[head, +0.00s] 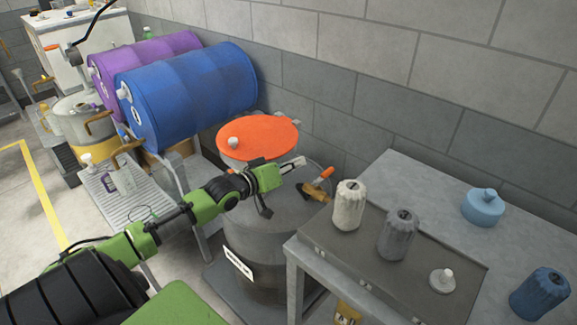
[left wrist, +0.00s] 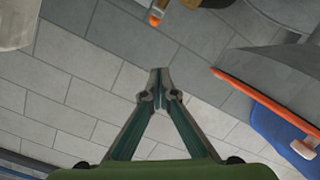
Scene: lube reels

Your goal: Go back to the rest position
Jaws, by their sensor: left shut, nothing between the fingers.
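My left arm reaches in from the lower left of the head view. Its gripper (head: 292,164) is over the grey drum (head: 265,228), just in front of the orange lid (head: 262,138) and left of the brass valve with an orange handle (head: 318,188). In the left wrist view the fingers (left wrist: 159,76) meet at the tips, with nothing between them. The orange lid's edge (left wrist: 270,92) shows at the right there, and the orange handle tip (left wrist: 156,18) at the top, apart from the fingers. My right gripper is not in view.
A blue drum (head: 190,92) and a purple drum (head: 150,55) lie on a rack behind my arm. A grey table (head: 440,190) at the right holds several ribbed containers and a blue lidded pot (head: 483,207). A block wall closes the back.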

